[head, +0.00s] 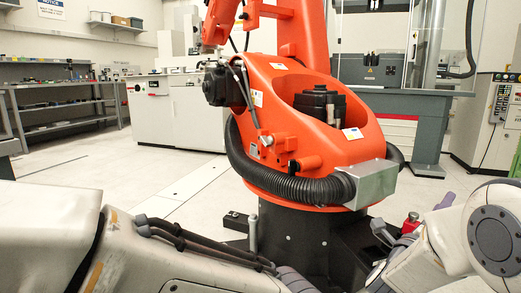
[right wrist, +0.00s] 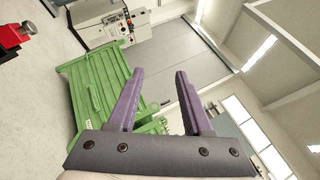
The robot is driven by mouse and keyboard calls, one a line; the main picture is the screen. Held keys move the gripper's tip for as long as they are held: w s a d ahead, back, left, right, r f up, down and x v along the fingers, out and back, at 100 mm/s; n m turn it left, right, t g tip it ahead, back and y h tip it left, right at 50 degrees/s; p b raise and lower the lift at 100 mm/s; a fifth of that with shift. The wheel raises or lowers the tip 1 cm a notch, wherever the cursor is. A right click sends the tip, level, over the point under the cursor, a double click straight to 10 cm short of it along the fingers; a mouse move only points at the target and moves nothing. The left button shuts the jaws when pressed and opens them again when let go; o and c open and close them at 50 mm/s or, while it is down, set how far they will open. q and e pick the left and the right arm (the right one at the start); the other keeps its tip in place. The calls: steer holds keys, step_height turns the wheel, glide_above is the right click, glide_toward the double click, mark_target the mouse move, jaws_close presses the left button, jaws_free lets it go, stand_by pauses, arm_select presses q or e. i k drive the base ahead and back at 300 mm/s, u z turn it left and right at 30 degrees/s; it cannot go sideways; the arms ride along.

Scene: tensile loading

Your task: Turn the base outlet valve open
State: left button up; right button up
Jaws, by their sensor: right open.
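A small red part (head: 411,222) with a dark lower body shows at the lower right in the head view, beside the orange robot's black pedestal. I cannot tell whether it is the base outlet valve. A red block on a black body (right wrist: 13,38) is at the upper left edge of the right wrist view, outside the fingers. My right gripper (head: 412,213) is open and empty, its purple fingers apart in the right wrist view (right wrist: 159,74). A purple-grey piece at the head view's bottom edge may belong to my left gripper; its jaws are not shown.
A large orange robot arm (head: 310,140) with a black hose (head: 290,190) stands in the middle on a black pedestal (head: 290,235). A green ribbed bin (right wrist: 95,90) is beyond my right fingers. Grey shelves (head: 65,105) and white cabinets (head: 178,112) stand behind. Floor is clear at left.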

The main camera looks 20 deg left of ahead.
mark_target(268, 141)
steer(key=z, duration=1.35)
steer(key=i, duration=0.35)
steer(key=u, duration=2.45)
steer(key=i, duration=0.5)
steer(key=u, duration=0.1)
